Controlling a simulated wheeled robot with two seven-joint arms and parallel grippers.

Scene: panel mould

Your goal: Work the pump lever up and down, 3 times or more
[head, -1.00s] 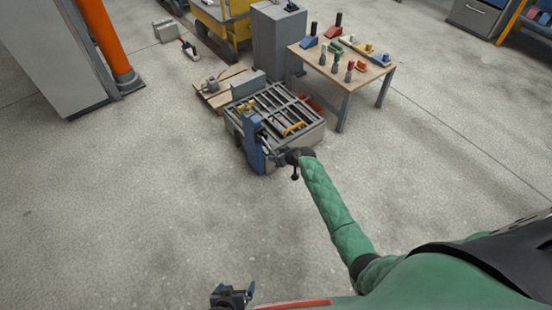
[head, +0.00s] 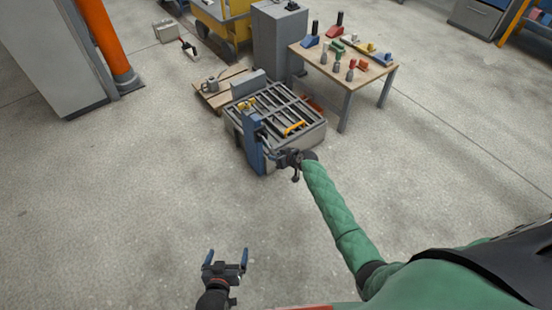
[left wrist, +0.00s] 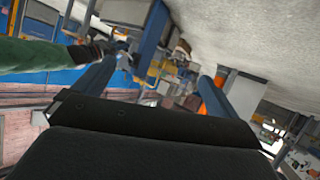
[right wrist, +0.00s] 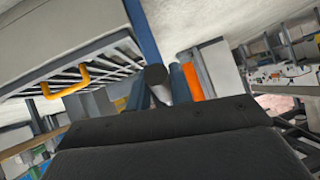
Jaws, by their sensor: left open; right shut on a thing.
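The pump lever (right wrist: 155,76) shows in the right wrist view as a bar with a dark round end, between the fingers of my right gripper (right wrist: 160,92). In the head view my right gripper (head: 277,155) is shut on the lever beside the blue upright post (head: 253,146), at the near side of the slatted mould table. The gripper hides most of the lever there. My left gripper (head: 226,258) is open and empty over bare floor, well in front of the table. Its two blue fingers stand apart in the left wrist view (left wrist: 155,85).
The slatted table (head: 313,140) carries a yellow handle (head: 293,128). A wooden workbench (head: 373,77) with several coloured tools stands behind it to the right. A grey cabinet (head: 279,38) and a pallet (head: 212,98) are behind. The floor at left and in front is clear.

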